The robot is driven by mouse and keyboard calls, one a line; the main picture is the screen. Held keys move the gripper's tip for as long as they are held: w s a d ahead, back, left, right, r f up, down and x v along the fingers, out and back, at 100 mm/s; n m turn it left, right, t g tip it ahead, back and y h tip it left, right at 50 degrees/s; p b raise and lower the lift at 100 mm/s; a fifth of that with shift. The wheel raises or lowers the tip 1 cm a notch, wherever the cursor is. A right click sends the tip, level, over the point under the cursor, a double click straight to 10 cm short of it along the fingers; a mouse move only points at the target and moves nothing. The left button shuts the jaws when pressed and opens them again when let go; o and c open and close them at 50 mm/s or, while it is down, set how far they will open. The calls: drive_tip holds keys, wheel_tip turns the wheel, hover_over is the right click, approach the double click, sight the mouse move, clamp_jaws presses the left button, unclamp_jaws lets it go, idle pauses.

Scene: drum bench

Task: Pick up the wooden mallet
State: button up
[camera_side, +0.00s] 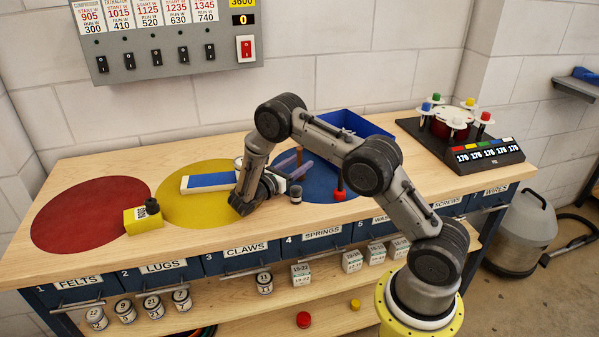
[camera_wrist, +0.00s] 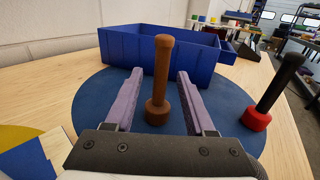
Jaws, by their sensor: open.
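The wooden mallet (camera_wrist: 157,112) stands upright in the wrist view, its brown head down on the blue round mat (camera_wrist: 88,103) and its handle up. My gripper (camera_wrist: 160,74) is open, with its two purple-grey fingers on either side of the mallet. The mallet appears between the fingers, with gaps on both sides; whether it lies within their reach is hard to judge. In the side view the brown handle (camera_side: 299,155) shows beside my gripper (camera_side: 304,162), and its head is mostly hidden.
A red-headed mallet with a black handle (camera_wrist: 258,118) stands to the right. A blue bin (camera_wrist: 185,53) is behind the wooden mallet. The red mat (camera_side: 85,215) is mostly clear.

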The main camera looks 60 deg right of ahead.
drive_tip(key=shift+s+d, duration=0.15)
drive_tip(key=shift+d, duration=0.75)
drive_tip(key=shift+s+d, duration=0.15)
drive_tip(key=shift+d, duration=0.75)
clamp_jaws()
